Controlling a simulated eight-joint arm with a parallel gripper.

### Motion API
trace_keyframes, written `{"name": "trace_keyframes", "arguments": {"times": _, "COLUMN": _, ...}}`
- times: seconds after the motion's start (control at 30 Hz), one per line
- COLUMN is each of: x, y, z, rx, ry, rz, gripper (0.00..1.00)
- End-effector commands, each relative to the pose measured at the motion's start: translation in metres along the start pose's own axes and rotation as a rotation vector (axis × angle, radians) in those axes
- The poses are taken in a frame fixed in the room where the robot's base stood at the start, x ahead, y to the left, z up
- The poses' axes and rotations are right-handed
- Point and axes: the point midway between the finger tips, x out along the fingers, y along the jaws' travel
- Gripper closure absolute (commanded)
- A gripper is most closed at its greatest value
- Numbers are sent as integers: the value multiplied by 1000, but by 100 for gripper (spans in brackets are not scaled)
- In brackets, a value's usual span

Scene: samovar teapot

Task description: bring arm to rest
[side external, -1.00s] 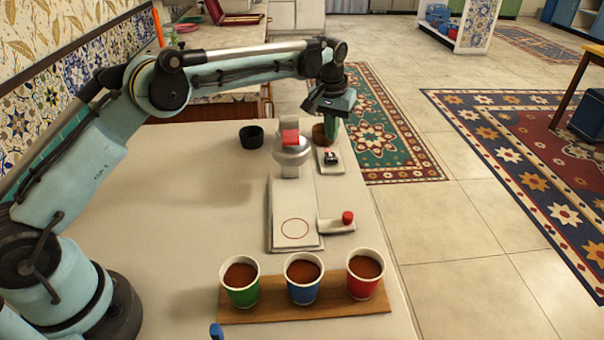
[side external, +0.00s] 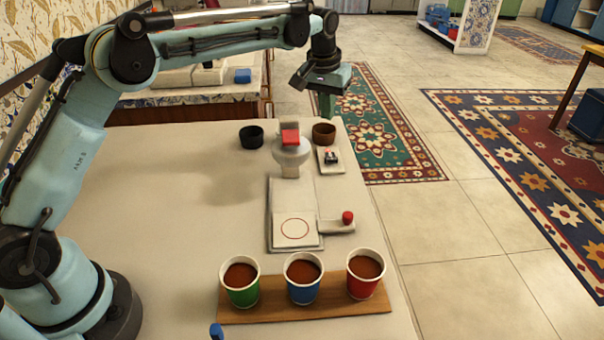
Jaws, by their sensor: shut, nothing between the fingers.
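My gripper (side external: 326,108) hangs at the far end of the table, pointing down, above the brown bowl (side external: 324,133). It is shut and empty, and no object hangs from it. Green (side external: 241,284), blue (side external: 303,281) and red (side external: 365,278) cups with brown contents stand upright on a wooden board (side external: 330,312) at the front.
A black bowl (side external: 251,137) stands left of the samovar. A small white plate with a dark item (side external: 331,157) lies to its right. A lever with a red knob (side external: 347,217) sticks out beside the base plate. The table's left half (side external: 170,210) is clear.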

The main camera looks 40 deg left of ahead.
Motion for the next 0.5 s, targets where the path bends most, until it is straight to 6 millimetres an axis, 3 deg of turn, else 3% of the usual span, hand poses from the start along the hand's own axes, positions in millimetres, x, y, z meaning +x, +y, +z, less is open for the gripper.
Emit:
{"name": "trace_keyframes", "arguments": {"times": 0.2, "x": -48, "y": -14, "z": 30, "rx": 39, "ry": 70, "rz": 24, "gripper": 100}}
{"name": "trace_keyframes", "arguments": {"times": 0.5, "x": -90, "y": -36, "z": 89, "rx": 93, "ry": 169, "rz": 50, "gripper": 100}}
